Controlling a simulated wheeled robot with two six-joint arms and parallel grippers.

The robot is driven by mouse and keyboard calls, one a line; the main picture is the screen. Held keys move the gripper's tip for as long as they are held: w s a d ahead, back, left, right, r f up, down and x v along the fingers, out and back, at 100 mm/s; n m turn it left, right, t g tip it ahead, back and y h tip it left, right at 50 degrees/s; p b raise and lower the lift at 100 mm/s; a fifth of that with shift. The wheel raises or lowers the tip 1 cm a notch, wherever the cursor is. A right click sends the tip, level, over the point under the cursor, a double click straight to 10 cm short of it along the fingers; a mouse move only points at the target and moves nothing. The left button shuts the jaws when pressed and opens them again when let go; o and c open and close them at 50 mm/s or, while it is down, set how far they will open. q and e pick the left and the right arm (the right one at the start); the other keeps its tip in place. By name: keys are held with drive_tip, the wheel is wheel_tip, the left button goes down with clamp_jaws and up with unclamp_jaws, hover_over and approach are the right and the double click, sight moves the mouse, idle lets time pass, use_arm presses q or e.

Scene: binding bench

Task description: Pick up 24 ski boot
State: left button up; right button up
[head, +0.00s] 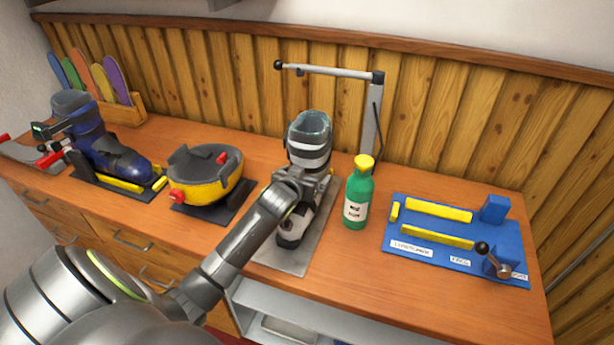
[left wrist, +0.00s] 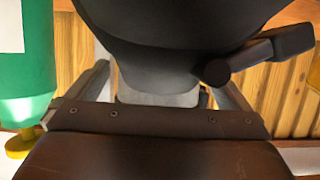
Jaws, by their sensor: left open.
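A grey and white ski boot (head: 309,142) stands upright on a grey metal plate (head: 290,258) at the middle of the bench in the head view. No number can be read on it. My left gripper (head: 318,180) is open at the front of the boot's shaft, and my arm hides part of the boot. I cannot tell whether the fingers touch it. In the left wrist view, a large dark curved shape (left wrist: 170,50), seemingly the boot, fills the upper middle, with the open fingers (left wrist: 165,95) on either side below it. My right gripper is not in view.
A green bottle (head: 357,195) stands close right of the boot. A post with a crossbar (head: 371,110) rises behind. A blue jig (head: 455,240) lies right. A yellow and grey device (head: 205,178) and a dark blue boot (head: 110,150) in a stand are left.

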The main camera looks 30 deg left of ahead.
use_arm(q)
drive_tip(key=c, duration=1.5)
drive_tip(key=shift+w+r, duration=0.15)
drive_tip(key=shift+r, duration=0.05)
drive_tip(key=shift+c, duration=0.2)
